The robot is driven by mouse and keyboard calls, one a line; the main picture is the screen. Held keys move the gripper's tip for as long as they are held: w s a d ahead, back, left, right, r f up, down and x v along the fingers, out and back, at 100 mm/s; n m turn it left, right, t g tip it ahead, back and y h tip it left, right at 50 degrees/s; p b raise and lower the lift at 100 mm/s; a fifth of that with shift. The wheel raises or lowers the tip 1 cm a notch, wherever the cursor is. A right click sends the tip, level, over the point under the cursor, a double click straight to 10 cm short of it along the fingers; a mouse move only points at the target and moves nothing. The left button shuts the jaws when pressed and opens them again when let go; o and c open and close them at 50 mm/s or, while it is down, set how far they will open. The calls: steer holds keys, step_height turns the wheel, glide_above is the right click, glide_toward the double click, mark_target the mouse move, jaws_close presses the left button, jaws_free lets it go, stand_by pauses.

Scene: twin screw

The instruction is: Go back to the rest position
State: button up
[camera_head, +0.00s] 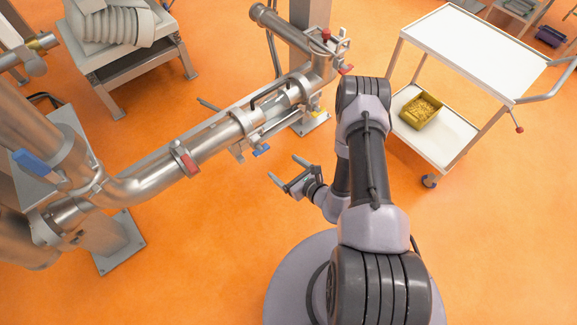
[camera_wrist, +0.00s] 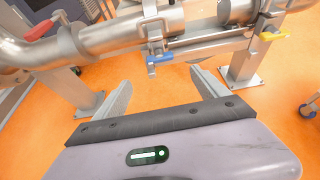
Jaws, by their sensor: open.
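My gripper (camera_head: 285,172) is open and empty in the head view, held over the orange floor in front of the steel pipe assembly (camera_head: 217,135). Its two fingers are spread apart. In the wrist view my gripper (camera_wrist: 160,92) shows its fingers wide apart with nothing between them. The pipe (camera_wrist: 115,38) runs across the top of that view, beyond the fingertips. A blue lever (camera_wrist: 160,57) hangs under the pipe between the fingers, apart from them. My arm reaches forward from my base, bent at the elbow.
A white trolley (camera_head: 462,50) stands at the right, with a yellow bin (camera_head: 420,109) on its lower shelf. A yellow lever (camera_wrist: 272,35) and a metal post (camera_wrist: 243,65) are at the wrist view's right. Open orange floor lies left of my base.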

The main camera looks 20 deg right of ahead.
steer(key=shift+v, duration=0.85)
